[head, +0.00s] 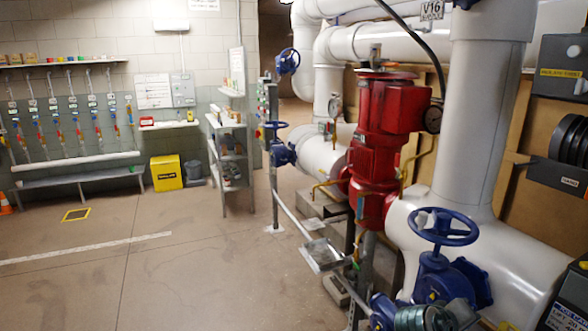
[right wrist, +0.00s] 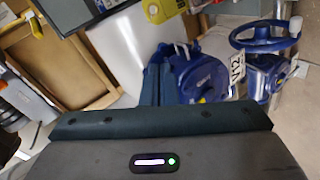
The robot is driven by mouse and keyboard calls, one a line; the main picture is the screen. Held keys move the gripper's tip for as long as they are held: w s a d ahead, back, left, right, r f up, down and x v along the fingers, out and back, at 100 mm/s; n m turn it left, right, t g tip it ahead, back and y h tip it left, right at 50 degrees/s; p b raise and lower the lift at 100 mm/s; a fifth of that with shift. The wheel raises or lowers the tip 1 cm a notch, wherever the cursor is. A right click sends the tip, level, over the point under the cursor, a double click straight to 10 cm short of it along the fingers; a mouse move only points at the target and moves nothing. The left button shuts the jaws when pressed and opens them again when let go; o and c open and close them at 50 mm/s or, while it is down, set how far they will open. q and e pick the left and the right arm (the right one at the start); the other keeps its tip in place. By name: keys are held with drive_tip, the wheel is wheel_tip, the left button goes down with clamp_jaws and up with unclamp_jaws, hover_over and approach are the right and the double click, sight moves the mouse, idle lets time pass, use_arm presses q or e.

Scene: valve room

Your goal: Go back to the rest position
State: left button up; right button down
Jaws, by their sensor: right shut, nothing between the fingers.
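My right gripper (right wrist: 161,52) shows in the right wrist view, its two dark fingers together and empty above the dark palm with a lit status bar. Behind the fingers are blue valve parts (right wrist: 200,78) with a tag reading V12. I cannot tell whether the fingers touch anything. Neither gripper shows in the head view, and my left gripper is in no view.
In the head view, a blue handwheel (head: 441,227) and white pipes (head: 478,120) stand close at the right, by a red pump (head: 378,150). A shelf rack (head: 229,160) and yellow box (head: 166,172) stand farther back.

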drive_tip(key=s+a+f+y, duration=0.4)
drive_tip(key=s+f+y, duration=0.1)
drive_tip(key=s+f, duration=0.85)
drive_tip(key=s+a+f+g+y, duration=0.1)
drive_tip(key=s+a+f+y, duration=0.15)
drive_tip(key=s, duration=0.65)
drive_tip(key=s+a+f+g+y, duration=0.1)
drive_tip(key=s+a+y, duration=0.25)
drive_tip(key=s, duration=0.45)
wheel_tip(320, 180, down, 29)
drive_tip(key=d+m+g, duration=0.1)
drive_tip(key=d, duration=0.1)
drive_tip(key=s+d+f+g, duration=0.1)
drive_tip(key=s+f, duration=1.7)
drive_tip(key=f, duration=0.2)
drive_tip(key=shift+d, duration=0.3)
